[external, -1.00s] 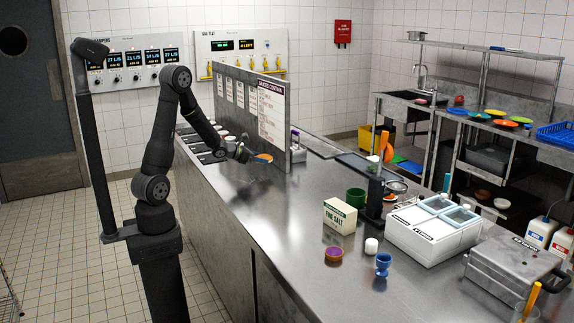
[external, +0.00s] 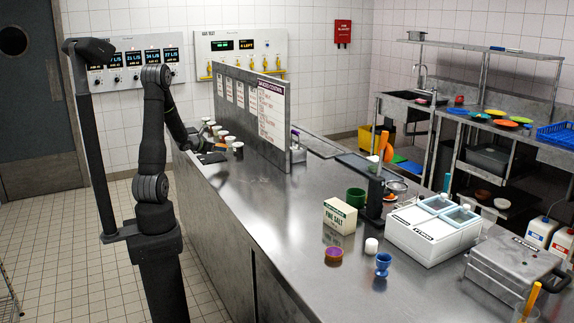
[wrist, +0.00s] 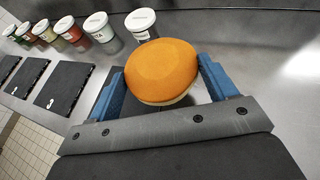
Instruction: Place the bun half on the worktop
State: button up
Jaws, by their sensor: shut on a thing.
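The bun half (wrist: 162,72) is orange-brown and domed, with a pale cut edge below. In the wrist view it sits between the two blue fingers of my gripper (wrist: 165,85), which is shut on it. The steel worktop (wrist: 285,75) lies beneath. I cannot tell whether the bun half touches the worktop.
Several lidded tubs (wrist: 140,24) stand in a row beside my gripper. Black square pads (wrist: 64,88) lie along the worktop's edge. An upright panel with notices (external: 250,105) stands right of my gripper. A salt box (external: 340,216) stands further right; the worktop's middle is clear.

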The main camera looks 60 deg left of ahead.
aim_at(217, 164)
jog(key=shift+f, duration=2.95)
jog(key=shift+f, duration=0.25)
jog(key=o, duration=1.1)
jog(key=shift+c, duration=0.2)
jog(key=v, duration=1.7)
jog(key=shift+s, duration=0.15)
jog(key=x, duration=1.7)
jog(key=shift+w, duration=0.2)
jog(key=shift+s, duration=0.1)
